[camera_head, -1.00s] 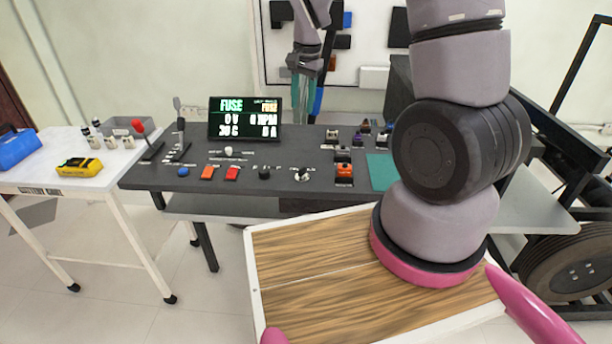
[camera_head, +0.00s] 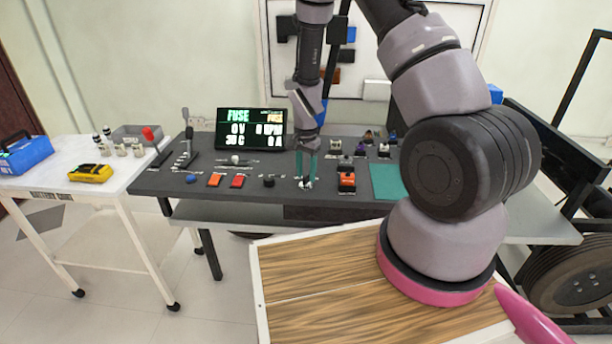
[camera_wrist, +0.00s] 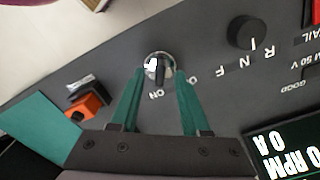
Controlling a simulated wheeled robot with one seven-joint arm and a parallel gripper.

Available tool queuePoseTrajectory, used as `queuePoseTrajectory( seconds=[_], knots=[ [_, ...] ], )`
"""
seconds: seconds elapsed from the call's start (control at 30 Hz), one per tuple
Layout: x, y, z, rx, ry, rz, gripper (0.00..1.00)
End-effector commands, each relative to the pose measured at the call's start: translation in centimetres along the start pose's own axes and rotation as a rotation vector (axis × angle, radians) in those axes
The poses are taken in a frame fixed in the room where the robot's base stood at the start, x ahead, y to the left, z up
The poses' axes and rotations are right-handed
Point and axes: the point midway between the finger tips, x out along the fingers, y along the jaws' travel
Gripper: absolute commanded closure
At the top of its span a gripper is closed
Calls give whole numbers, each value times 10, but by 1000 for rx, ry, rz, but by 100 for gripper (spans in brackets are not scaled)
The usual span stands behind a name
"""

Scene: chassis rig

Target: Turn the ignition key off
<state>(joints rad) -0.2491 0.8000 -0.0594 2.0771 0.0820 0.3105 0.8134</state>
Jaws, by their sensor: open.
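The ignition switch is a round silver lock with a dark key (camera_wrist: 160,74) standing in it. In the wrist view it lies between my green fingertips, with "ON" printed beside it and another label, partly hidden by the right finger. My gripper (camera_wrist: 160,84) is open, with one finger on either side of the key and gaps showing on both sides. In the head view my gripper (camera_head: 306,176) points down at the switch (camera_head: 306,185) near the panel's front edge, and its fingers partly hide it.
A dark rotary knob (camera_wrist: 246,32) marked R, N, F is beside the switch. An orange-and-black switch (camera_head: 347,182) stands to its right. The display (camera_head: 250,128) reads FUSE. A white side table (camera_head: 130,177) holds a yellow meter (camera_head: 90,173).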

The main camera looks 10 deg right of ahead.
Motion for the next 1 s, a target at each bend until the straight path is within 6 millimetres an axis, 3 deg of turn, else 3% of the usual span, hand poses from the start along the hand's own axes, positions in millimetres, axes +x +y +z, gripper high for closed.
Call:
queuePoseTrajectory(
  seconds=[0.13, 0.43, 0.5, 0.57, 1.0],
  knots=[
    [11, 0, 0, 1, -1, 1, 54],
    [12, 0, 0, 0, 0, 0, 54],
    [12, 0, 0, 0, 0, 0, 80],
    [12, 0, 0, 0, 0, 0, 100],
    [12, 0, 0, -50, 0, -1, 100]
  ],
)
